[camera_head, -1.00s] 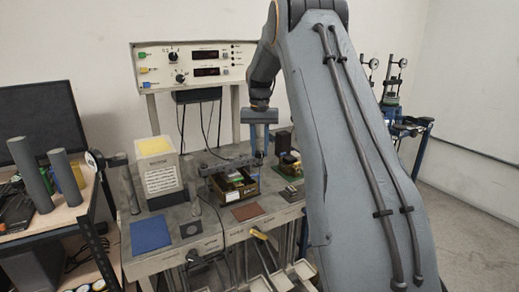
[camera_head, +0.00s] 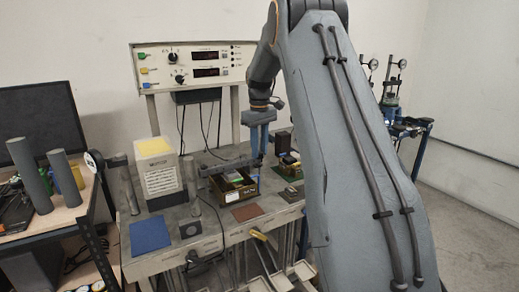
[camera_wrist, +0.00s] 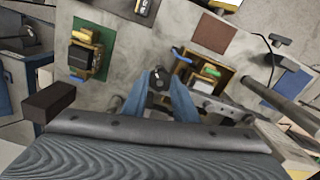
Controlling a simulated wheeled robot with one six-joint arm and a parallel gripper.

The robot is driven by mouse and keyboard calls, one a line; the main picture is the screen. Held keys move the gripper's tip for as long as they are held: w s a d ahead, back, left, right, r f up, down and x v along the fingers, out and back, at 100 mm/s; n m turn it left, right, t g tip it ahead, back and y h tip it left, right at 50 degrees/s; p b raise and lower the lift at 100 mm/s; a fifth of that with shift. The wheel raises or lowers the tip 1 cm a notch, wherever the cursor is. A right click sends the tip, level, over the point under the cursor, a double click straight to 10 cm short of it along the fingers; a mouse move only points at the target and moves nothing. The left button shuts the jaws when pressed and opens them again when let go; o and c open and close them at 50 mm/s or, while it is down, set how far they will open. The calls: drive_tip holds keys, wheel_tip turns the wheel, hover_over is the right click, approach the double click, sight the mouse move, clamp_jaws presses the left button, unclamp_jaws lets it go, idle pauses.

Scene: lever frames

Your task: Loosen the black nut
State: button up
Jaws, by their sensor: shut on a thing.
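My gripper (camera_head: 257,158) points down over the back right of the workbench. In the wrist view its two blue fingers (camera_wrist: 159,82) come together at the tips, shut on a small dark round piece, the black nut (camera_wrist: 158,77). The fingers hide most of the nut's sides. In the head view the nut is too small to make out. A grey metal bar (camera_wrist: 222,108) with holes lies just right of the fingers in the wrist view.
An open box (camera_head: 233,195) with small parts stands close to the fingers. A device on a green plate (camera_wrist: 92,45) lies on their other side. A brown pad (camera_head: 247,212) and a blue pad (camera_head: 151,233) lie flat near the front. A white box with yellow top (camera_head: 157,165) stands left.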

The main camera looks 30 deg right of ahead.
drive_tip(key=shift+r+n, duration=0.1)
drive_tip(key=shift+n, duration=0.2)
idle(0.4)
drive_tip(key=o, duration=1)
drive_tip(key=shift+o, duration=0.2)
wheel_tip(320, 180, up, 8)
drive_tip(key=b, duration=0.2)
drive_tip(key=shift+b, duration=0.4)
